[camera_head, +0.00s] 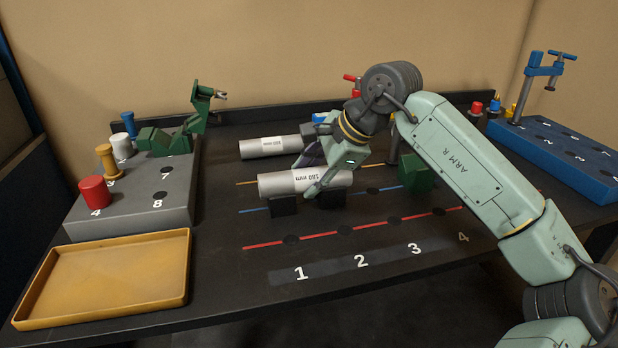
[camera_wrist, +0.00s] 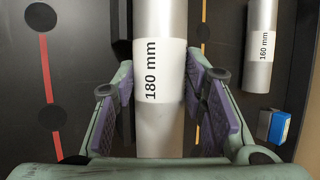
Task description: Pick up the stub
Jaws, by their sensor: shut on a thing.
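A silver cylinder labelled 180 mm (camera_head: 280,185) lies level across two black supports (camera_head: 284,206) on the dark table. It also fills the middle of the wrist view (camera_wrist: 160,20). My gripper (camera_head: 318,170) reaches it from above, near its right part. In the wrist view the purple finger pads of my gripper (camera_wrist: 160,95) are on both sides of the cylinder, shut on it. A second silver cylinder labelled 160 mm (camera_head: 257,148) lies farther back, apart from my gripper; it shows at the right of the wrist view (camera_wrist: 262,15). Neither label says stub.
An empty yellow tray (camera_head: 110,285) stands front left. Behind it is a grey rack (camera_head: 175,214) with coloured pegs and a green clamp (camera_head: 205,105). A green block (camera_head: 415,175) stands right of the held cylinder. A blue rack (camera_head: 560,170) is far right. The numbered front strip is clear.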

